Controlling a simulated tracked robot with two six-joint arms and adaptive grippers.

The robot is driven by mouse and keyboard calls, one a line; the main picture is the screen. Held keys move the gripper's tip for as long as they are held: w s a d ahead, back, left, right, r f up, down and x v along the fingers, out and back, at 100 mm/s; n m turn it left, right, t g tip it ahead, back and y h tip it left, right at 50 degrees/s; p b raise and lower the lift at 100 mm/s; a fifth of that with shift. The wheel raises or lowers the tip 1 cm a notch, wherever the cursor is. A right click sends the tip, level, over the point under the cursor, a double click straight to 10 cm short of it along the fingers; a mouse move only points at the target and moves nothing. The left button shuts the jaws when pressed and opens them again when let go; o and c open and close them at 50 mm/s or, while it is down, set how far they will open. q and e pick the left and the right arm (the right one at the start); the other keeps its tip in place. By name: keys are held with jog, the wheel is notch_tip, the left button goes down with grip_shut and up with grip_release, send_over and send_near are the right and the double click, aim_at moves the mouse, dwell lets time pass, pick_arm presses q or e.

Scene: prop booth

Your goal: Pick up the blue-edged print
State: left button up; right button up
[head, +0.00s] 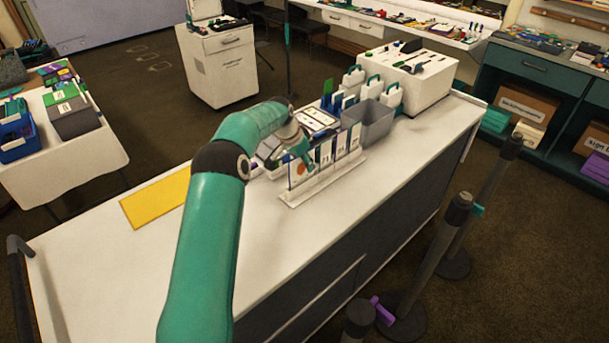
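A white rack (322,185) stands on the white counter, holding several upright prints in a row. The nearest-left print (298,171) carries an orange round mark and a dark blue edge. The prints to its right, such as the one at the right end (355,138), also show blue along an edge. My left gripper (307,158) is at the left part of the rack, just above or behind the leftmost prints. Its fingers are small and partly merge with the prints, so I cannot tell whether they are open or touching one. My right gripper is not in view.
A grey bin (370,122) stands close behind the rack. White holders (353,80) and a white box (408,75) stand farther back. A yellow sheet (155,200) lies left of my arm. The counter's front left is clear. Barrier posts (440,235) stand beyond the right edge.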

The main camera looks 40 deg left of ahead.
pick_arm(q)
jog(key=shift+f, duration=0.25)
dwell(0.4)
grip_shut()
